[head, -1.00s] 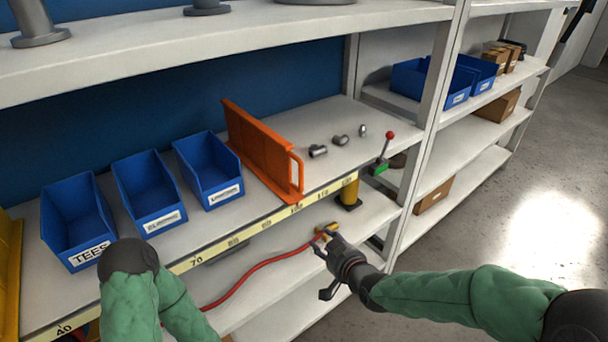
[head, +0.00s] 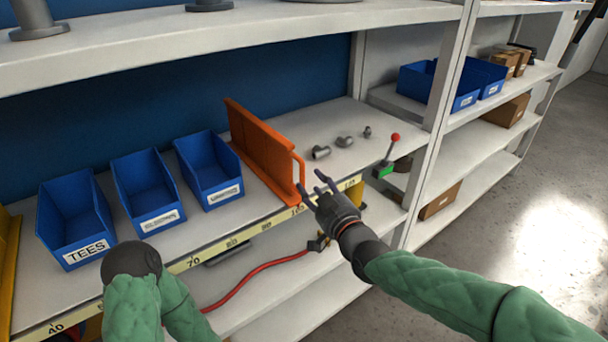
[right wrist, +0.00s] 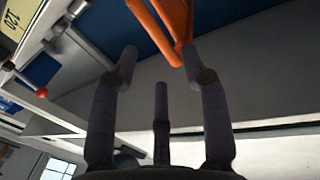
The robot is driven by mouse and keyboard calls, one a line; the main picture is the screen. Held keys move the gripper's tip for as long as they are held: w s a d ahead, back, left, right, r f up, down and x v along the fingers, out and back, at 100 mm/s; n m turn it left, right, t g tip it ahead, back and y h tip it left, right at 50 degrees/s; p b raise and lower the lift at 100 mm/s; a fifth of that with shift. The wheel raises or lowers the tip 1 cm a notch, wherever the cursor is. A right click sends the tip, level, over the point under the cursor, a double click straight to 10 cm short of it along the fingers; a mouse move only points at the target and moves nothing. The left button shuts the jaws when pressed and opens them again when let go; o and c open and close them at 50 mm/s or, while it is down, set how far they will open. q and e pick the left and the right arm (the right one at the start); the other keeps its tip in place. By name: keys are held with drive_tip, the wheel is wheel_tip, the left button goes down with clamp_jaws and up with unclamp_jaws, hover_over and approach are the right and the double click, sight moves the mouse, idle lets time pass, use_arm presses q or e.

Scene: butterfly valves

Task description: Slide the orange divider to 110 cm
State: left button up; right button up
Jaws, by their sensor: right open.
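The orange divider (head: 260,150) stands upright on the middle shelf, right of the blue bins, with a loop handle (head: 300,172) at its front edge. Its front foot is close to the 100 mark on the yellow scale strip (head: 231,243). My right gripper (head: 314,187) is open and empty, just in front and right of the handle. In the right wrist view the orange handle (right wrist: 172,35) shows beyond the spread fingers, close to the right fingertip; contact is unclear. The 110 mark is hidden behind my right gripper. My left gripper is out of view.
Several blue bins (head: 145,190) stand left of the divider. Grey pipe fittings (head: 321,152) lie on the shelf to its right. A red-knobbed lever (head: 394,138) stands by the shelf's right end.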

drive_tip(key=shift+x, duration=3)
drive_tip(key=shift+b, duration=0.3)
clamp_jaws()
